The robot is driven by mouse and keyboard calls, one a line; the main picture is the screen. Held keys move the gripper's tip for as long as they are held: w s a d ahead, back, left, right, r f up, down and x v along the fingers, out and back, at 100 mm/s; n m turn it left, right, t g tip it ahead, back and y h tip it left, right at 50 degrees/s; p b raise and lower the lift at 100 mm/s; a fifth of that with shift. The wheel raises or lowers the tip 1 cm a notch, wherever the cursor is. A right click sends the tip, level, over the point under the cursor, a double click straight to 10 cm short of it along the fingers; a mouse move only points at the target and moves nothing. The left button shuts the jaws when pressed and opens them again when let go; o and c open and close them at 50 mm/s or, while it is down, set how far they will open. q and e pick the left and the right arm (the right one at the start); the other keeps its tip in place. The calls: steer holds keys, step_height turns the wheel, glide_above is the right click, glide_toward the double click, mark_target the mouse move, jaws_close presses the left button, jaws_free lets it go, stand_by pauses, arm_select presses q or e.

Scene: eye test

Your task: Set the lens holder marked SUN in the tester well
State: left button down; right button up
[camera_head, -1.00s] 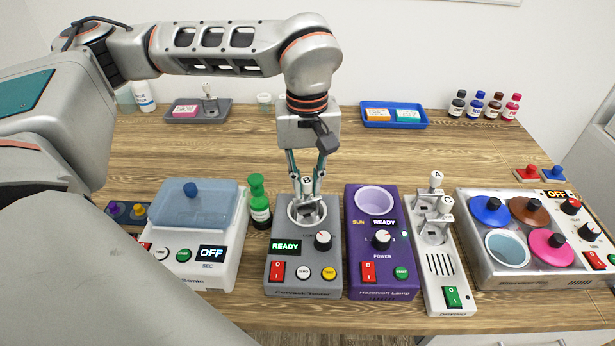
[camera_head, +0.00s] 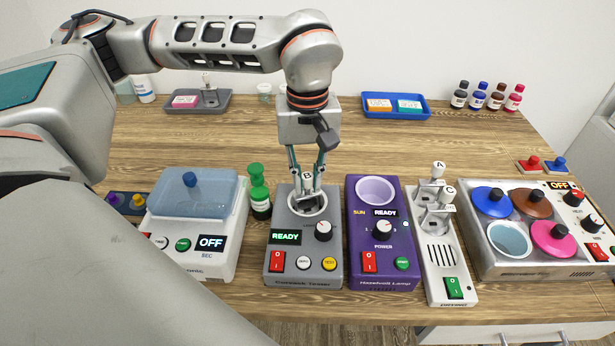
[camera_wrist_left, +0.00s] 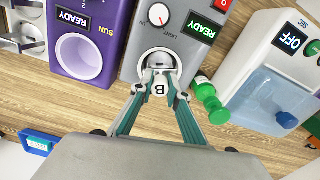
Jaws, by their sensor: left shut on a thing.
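The grey tester (camera_head: 324,258) shows READY on its screen, and its round well (camera_head: 322,206) is at the back of its top. My left gripper (camera_head: 307,178) is shut on a lens holder (camera_head: 307,199) whose white knob carries the letter B. The lens holder stands upright at the well, its lower part within the rim; I cannot tell whether it rests on the bottom. The knob shows between the fingers in the left wrist view (camera_wrist_left: 159,88). I see no SUN mark on the held holder; SUN is printed on the purple lamp (camera_head: 381,268). My right gripper is not in view.
A white stand (camera_head: 448,265) right of the lamp holds holders marked A and C. A green bottle (camera_head: 260,196) stands close left of the tester. A white device with a blue lid (camera_head: 192,196) is further left, and a unit with coloured lids (camera_head: 537,268) is at the right.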

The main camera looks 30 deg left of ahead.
arm_select(q)
steer(key=shift+f, duration=0.25)
steer(key=c, duration=1.6)
jaws_free()
steer(key=shift+o, duration=0.2)
steer(key=shift+r+p, duration=1)
steer(key=shift+r, duration=0.3)
steer(key=shift+r+p, duration=1.4)
steer(key=shift+r, duration=0.3)
